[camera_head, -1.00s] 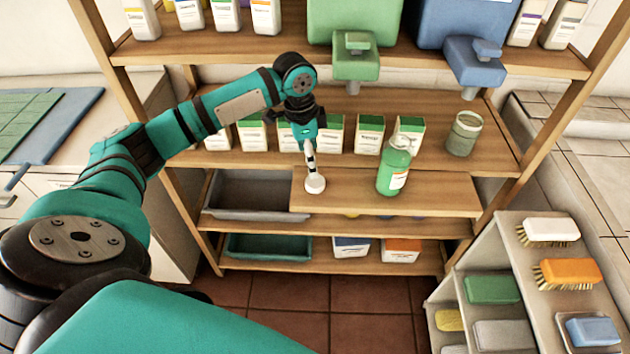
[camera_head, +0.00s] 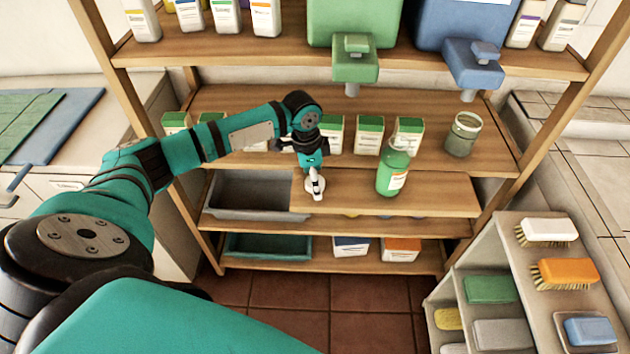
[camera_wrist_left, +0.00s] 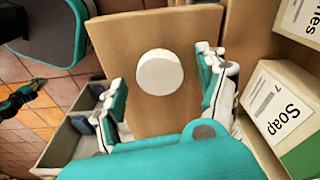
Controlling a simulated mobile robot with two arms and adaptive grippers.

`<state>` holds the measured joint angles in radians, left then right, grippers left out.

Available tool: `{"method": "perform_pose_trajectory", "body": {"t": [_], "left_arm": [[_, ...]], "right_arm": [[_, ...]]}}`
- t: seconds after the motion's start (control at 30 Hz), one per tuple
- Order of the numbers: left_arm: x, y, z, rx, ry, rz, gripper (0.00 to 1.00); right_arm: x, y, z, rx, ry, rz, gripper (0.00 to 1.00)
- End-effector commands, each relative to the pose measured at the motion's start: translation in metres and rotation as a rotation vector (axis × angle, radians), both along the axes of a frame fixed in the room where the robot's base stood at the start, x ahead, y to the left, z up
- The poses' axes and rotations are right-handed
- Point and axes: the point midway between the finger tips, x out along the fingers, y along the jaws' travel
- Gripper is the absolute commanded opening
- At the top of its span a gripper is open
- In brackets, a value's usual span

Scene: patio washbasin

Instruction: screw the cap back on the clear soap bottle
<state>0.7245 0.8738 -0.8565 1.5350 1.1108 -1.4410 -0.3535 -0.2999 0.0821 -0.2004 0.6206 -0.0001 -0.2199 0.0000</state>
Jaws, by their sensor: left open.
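The white round cap (camera_head: 309,187) lies flat on the pull-out wooden board; it also shows in the left wrist view (camera_wrist_left: 160,72). My left gripper (camera_head: 316,184) points down over it, open. In the left wrist view its fingers (camera_wrist_left: 163,78) stand on either side of the cap, with gaps to both. A clear, open-mouthed bottle (camera_head: 462,135) stands upright and uncapped on the shelf at the right. A teal and black part at the left edge of the left wrist view may be my right gripper (camera_wrist_left: 24,96); its jaws are too small to read.
A green labelled bottle (camera_head: 392,173) stands on the board (camera_head: 440,190), right of the cap. Several soap boxes (camera_head: 369,135) line the shelf behind. Green (camera_head: 354,60) and blue (camera_head: 473,65) dispensers overhang from above. A grey bin (camera_head: 250,195) is left of the board.

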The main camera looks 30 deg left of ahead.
Motion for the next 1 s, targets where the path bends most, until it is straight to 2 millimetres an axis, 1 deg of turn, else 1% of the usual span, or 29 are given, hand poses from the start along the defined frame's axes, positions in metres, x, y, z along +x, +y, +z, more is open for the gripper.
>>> {"method": "perform_pose_trajectory", "body": {"t": [0.33, 0.37, 0.63, 0.67, 1.0], "left_arm": [[0.0002, -0.0001, -0.0020, 0.001, -0.001, 0.000, 0.74], [0.0002, -0.0001, -0.0020, 0.001, -0.001, 0.000, 0.73], [0.0003, 0.0000, -0.0017, 0.001, -0.001, 0.000, 0.38], [0.0003, 0.0000, -0.0017, 0.001, -0.001, 0.000, 0.36], [0.0003, 0.0001, -0.0012, 0.001, -0.001, 0.001, 0.36]], "right_arm": [[0.0001, 0.0001, -0.0001, 0.000, 0.000, 0.000, 0.00], [0.0001, 0.0001, -0.0001, 0.000, 0.000, -0.001, 0.00], [0.0000, 0.0008, -0.0001, 0.001, 0.000, -0.001, 0.00], [0.0000, 0.0011, -0.0001, 0.001, 0.000, -0.001, 0.00], [-0.0001, 0.0034, -0.0002, 0.004, 0.001, -0.002, 0.00]]}}
